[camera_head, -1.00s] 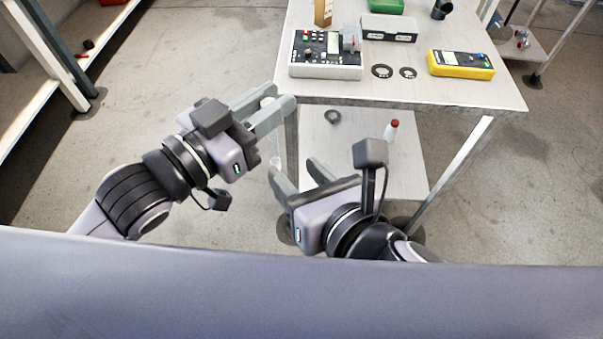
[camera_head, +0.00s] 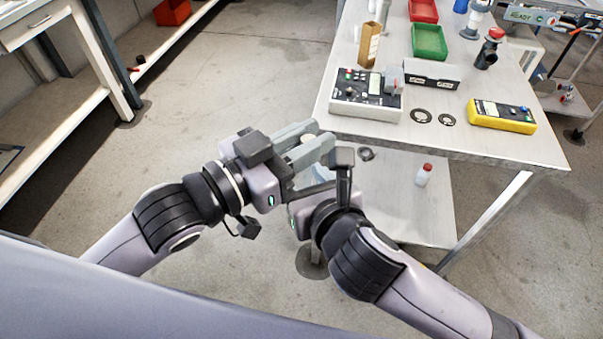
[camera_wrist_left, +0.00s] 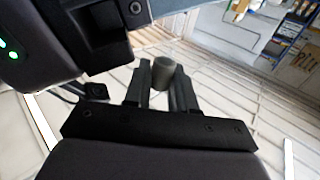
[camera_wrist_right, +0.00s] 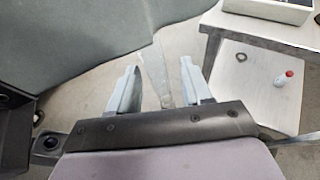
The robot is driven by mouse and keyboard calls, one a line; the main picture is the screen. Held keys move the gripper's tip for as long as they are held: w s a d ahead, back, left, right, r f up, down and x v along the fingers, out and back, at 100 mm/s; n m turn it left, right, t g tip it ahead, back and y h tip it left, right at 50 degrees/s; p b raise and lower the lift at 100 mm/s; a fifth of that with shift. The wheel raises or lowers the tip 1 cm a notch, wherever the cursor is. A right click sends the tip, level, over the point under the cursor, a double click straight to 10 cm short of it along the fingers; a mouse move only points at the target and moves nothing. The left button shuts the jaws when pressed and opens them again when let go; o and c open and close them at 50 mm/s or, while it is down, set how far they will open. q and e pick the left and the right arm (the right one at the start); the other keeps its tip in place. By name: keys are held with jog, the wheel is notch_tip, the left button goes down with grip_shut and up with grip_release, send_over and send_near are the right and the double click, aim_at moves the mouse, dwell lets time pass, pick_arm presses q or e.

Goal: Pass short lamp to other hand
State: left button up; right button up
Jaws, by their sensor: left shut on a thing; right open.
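The short lamp shows its pale end cap (camera_head: 307,139) between the fingers of my left gripper (camera_head: 316,140) in the head view. In the left wrist view its grey cap (camera_wrist_left: 164,66) sits between the shut left fingers (camera_wrist_left: 162,82). In the right wrist view its clear tube (camera_wrist_right: 157,75) stands between the two fingers of my right gripper (camera_wrist_right: 158,85). The right fingers are open with gaps at both sides of the tube. In the head view my right gripper is just below the left one, its fingers mostly hidden.
The table (camera_head: 460,146) is close beyond the grippers, with a control box (camera_head: 365,95), black rings (camera_head: 421,115) and a yellow meter (camera_head: 502,116) near its front. Its lower shelf (camera_head: 405,200) holds a red-capped bottle (camera_head: 424,175).

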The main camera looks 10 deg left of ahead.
jog(key=shift+w+a+f, duration=0.25)
jog(key=shift+w+a, duration=0.1)
jog(key=shift+w, duration=0.2)
grip_shut()
pick_arm(q)
jog(key=o, duration=1)
jog(key=shift+r, duration=0.1)
